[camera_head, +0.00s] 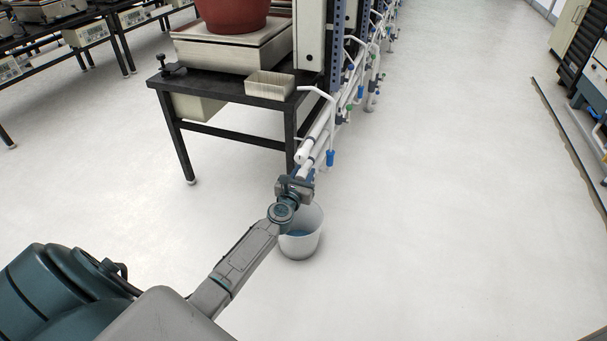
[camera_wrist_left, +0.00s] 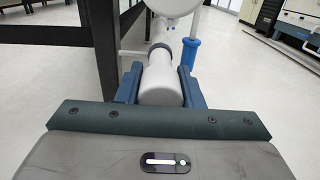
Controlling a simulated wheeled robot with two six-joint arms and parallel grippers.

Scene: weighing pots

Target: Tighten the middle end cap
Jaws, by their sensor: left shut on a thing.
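My left gripper (camera_head: 302,177) reaches to the near end of the white pipes beside the black table. In the left wrist view, the gripper (camera_wrist_left: 161,82) has its blue fingers on both sides of a white rounded end cap (camera_wrist_left: 160,90) and is shut on it. The cap is in line with a white pipe, with a dark ring (camera_wrist_left: 161,48) just beyond it. Another white pipe end (camera_head: 302,157) sits above; its rounded end also shows at the top of the left wrist view (camera_wrist_left: 173,6). The head view hides the held cap. My right gripper is not in view.
A white bucket (camera_head: 305,240) with blue inside stands on the floor beneath the gripper. A blue-ended hose (camera_head: 330,158) hangs right of the pipes. The black table (camera_head: 225,90) carries a scale with a red pot (camera_head: 232,14) and a small tray (camera_head: 270,86). The floor to the right is clear.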

